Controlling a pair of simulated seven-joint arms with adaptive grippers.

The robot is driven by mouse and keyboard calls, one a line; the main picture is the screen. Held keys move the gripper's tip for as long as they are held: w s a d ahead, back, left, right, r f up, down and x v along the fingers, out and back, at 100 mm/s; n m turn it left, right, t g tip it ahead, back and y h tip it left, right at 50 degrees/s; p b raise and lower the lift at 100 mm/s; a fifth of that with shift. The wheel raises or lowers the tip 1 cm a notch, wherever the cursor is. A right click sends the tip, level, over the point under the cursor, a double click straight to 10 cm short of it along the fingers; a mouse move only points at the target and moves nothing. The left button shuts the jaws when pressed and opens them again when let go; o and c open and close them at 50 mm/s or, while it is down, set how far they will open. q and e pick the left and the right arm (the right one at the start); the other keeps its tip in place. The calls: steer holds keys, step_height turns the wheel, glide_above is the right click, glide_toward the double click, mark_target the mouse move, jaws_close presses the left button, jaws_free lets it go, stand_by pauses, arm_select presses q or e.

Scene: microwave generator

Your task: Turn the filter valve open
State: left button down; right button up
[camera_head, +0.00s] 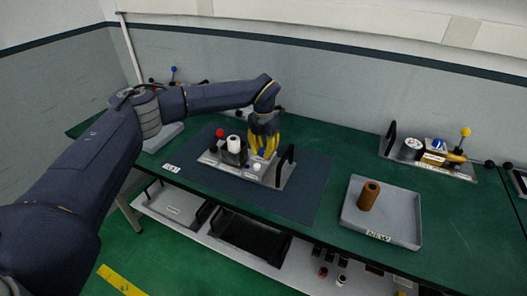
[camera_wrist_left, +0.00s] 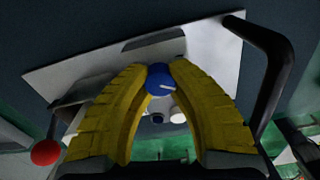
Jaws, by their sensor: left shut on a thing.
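The filter valve appears to be the blue round knob (camera_wrist_left: 160,79) with a white mark, seen in the left wrist view. My left gripper (camera_head: 262,154) has yellow fingers, and their tips (camera_wrist_left: 161,72) are closed on both sides of this knob. On the plate are a white cylinder (camera_head: 234,143) in a dark holder, a red ball (camera_head: 220,132) and a black handle (camera_head: 285,165). My right gripper is in neither view.
A grey tray (camera_head: 352,217) marked NEW holds an upright brown cylinder (camera_head: 368,196) at the right. A second plate (camera_head: 452,174) with a yellow ball lever (camera_head: 465,132) stands at the back right. Bare green bench (camera_head: 338,150) lies between. Shelf trays sit below the bench.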

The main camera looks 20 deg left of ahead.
mark_target(264, 150)
arm_select(q)
steer(key=n, duration=0.6)
stand_by(0.6)
steer(key=c, duration=1.1)
jaws_free()
steer(key=shift+o, duration=0.2)
steer(key=shift+r, duration=0.15)
step_height(264, 150, up, 12)
